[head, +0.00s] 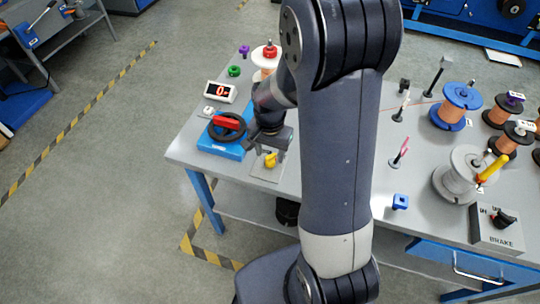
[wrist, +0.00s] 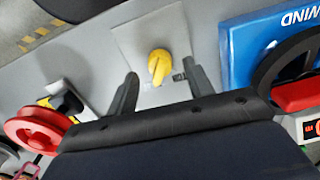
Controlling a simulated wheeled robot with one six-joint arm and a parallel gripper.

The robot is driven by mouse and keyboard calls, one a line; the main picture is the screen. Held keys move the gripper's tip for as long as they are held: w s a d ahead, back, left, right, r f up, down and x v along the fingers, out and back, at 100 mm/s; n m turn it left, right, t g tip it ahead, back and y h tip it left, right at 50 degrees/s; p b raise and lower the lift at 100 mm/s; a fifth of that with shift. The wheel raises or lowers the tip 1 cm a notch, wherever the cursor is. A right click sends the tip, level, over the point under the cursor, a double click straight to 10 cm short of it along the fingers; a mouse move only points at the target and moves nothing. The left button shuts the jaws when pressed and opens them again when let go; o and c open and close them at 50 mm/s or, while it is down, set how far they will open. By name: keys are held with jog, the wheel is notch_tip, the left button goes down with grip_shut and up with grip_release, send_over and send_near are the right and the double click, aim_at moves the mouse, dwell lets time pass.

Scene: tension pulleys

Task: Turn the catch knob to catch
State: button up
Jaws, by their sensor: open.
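The catch knob (head: 270,160) is a small yellow knob on a light grey plate on the bench, just below my gripper (head: 271,150) in the head view. In the wrist view the yellow knob (wrist: 159,64) shows between the two dark fingers of my gripper (wrist: 161,67), which are apart. A gap shows on both sides of the knob. Its pointer runs roughly up and down in the wrist picture. A small label beside it is partly hidden by a finger and too small to read. I cannot tell the height of the fingertips above the plate.
A blue winder (head: 226,136) with a black wheel and red handle stands close to the knob; its blue base (wrist: 240,45) is near one finger. A red counter display (head: 220,91) is behind it. Spools (head: 455,105) and a brake box (head: 497,232) stand on the right.

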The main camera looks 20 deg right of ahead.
aim_at(271, 160)
jog(key=shift+f, duration=1.1)
jog(key=shift+c, duration=0.5)
jog(key=c, duration=0.9)
jog(key=shift+n, duration=0.3)
jog(key=n+b, duration=0.1)
jog(key=n, duration=1.2)
jog(key=shift+b, duration=0.3)
